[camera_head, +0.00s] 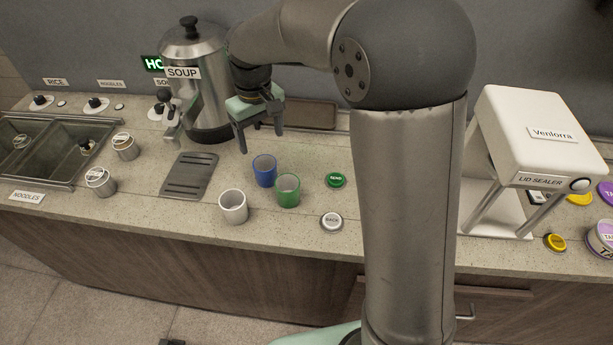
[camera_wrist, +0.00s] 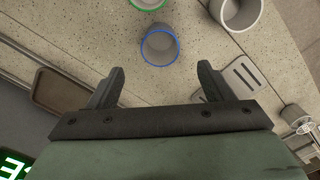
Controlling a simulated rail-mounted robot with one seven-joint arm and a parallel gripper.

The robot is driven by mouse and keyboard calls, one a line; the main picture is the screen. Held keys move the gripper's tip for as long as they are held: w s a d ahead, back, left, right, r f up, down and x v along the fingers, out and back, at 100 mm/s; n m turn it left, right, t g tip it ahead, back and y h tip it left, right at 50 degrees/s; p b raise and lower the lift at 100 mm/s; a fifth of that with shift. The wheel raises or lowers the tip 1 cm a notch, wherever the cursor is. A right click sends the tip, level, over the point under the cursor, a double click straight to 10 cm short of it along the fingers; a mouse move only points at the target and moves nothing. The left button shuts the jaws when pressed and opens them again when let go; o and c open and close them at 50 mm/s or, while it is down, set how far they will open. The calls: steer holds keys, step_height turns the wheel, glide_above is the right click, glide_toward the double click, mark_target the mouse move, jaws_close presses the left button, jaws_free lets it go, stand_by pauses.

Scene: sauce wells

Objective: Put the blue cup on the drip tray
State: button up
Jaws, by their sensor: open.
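The blue cup (camera_head: 264,171) stands upright on the counter, touching or very close behind the green cup (camera_head: 287,191). In the wrist view the blue cup (camera_wrist: 160,47) is seen from above, empty, just beyond the fingertips. The drip tray (camera_head: 189,176) is a grey slotted plate left of the cups, in front of the soup urn; it also shows in the wrist view (camera_wrist: 243,77). My gripper (camera_head: 261,140) is open and empty, above and behind the blue cup. In the wrist view its fingers (camera_wrist: 160,82) are spread apart with nothing between them.
The soup urn (camera_head: 197,84) rises behind the drip tray. Two labelled tins (camera_head: 100,182) stand left of it. Green and white buttons (camera_head: 335,181) are right of the cups. A brown tray (camera_head: 309,114) lies behind.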

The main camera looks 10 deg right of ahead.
steer(key=s+d+r+m, duration=0.1)
steer(key=s+d+m, duration=0.1)
steer(key=s+d, duration=0.6)
steer(key=s, duration=0.4)
steer(key=shift+s+d+r, duration=0.15)
steer(key=shift+s+d, duration=0.05)
steer(key=shift+d, duration=0.05)
steer(key=shift+o, duration=0.5)
steer(key=s+d+f+m, duration=0.1)
steer(key=s+d, duration=0.1)
steer(key=s, duration=0.4)
steer(key=s+d+f+m, duration=0.1)
steer(key=s+d+f, duration=0.1)
steer(key=s, duration=0.4)
steer(key=shift+s+d+m, duration=0.15)
steer(key=shift+d+m, duration=0.1)
steer(key=shift+m, duration=0.15)
steer(key=shift+s+f, duration=0.25)
